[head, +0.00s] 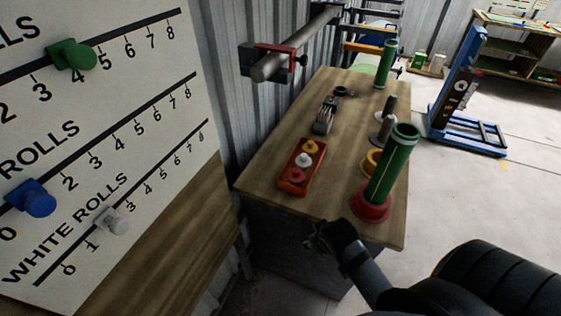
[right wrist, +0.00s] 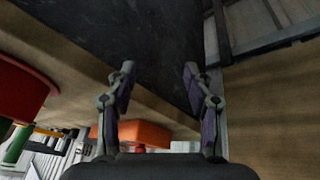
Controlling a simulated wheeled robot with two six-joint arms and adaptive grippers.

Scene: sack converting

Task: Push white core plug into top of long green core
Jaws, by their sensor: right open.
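The white core plug (head: 303,160) sits in an orange-red tray (head: 291,185) on the workbench, between a yellow plug and a red one. A green core (head: 392,165) stands upright, open at the top, in a round red base (head: 371,207) near the bench's front right. Another green core (head: 386,65) stands at the far end; I cannot tell which is longer. My right gripper (head: 316,240) is open and empty by the bench's front edge, apart from tray and cores. The right wrist view shows its spread fingers (right wrist: 159,72). My left gripper is not in view.
A grey post on a round base (head: 385,128) and a yellow ring (head: 371,162) stand behind the near core. A dark metal item (head: 325,115) lies behind the tray. A counting board (head: 110,130) is at left. The bench's front left is clear.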

